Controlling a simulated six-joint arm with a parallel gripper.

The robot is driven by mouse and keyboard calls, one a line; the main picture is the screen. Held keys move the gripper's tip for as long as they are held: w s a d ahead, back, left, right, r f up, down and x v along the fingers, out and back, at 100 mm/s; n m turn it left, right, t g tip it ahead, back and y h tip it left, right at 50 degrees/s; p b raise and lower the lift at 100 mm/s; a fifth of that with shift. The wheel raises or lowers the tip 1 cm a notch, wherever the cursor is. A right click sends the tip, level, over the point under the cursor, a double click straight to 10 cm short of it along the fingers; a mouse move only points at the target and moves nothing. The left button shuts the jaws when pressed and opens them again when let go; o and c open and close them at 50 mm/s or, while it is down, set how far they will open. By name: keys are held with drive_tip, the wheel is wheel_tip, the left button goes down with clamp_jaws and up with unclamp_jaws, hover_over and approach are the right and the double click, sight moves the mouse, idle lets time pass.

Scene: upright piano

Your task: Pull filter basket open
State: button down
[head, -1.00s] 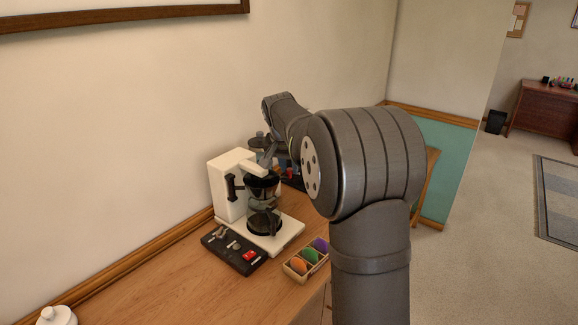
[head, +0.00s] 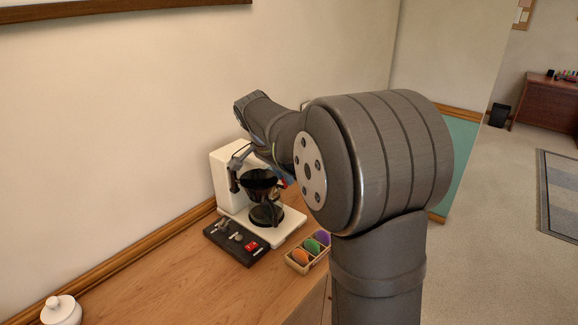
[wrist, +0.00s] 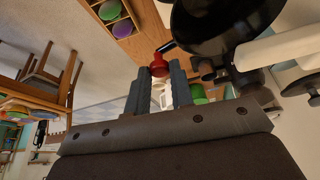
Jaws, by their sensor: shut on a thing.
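The white coffee maker (head: 229,166) stands on the wooden counter against the wall. The large black round basket (wrist: 225,25) fills the upper right there.
A dark tray (head: 236,243) with small metal tools and a red item lies in front of the machine. A divided wooden box (head: 299,263) of coloured items stands right of it. A white lidded jar (head: 61,309) is at lower left.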

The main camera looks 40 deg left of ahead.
drive_tip(key=s+a+m+g+h, duration=0.2)
drive_tip(key=s+a+m+h, duration=0.1)
drive_tip(key=s+m, duration=0.6)
drive_tip(key=shift+s, duration=2.05)
drive_tip(key=shift+a, duration=0.1)
drive_tip(key=c, duration=1.3)
unclamp_jaws()
drive_tip(key=shift+o, duration=0.2)
drive_tip(key=shift+r, duration=0.1)
drive_tip(key=v, duration=1.2)
drive_tip(key=shift+f, duration=0.2)
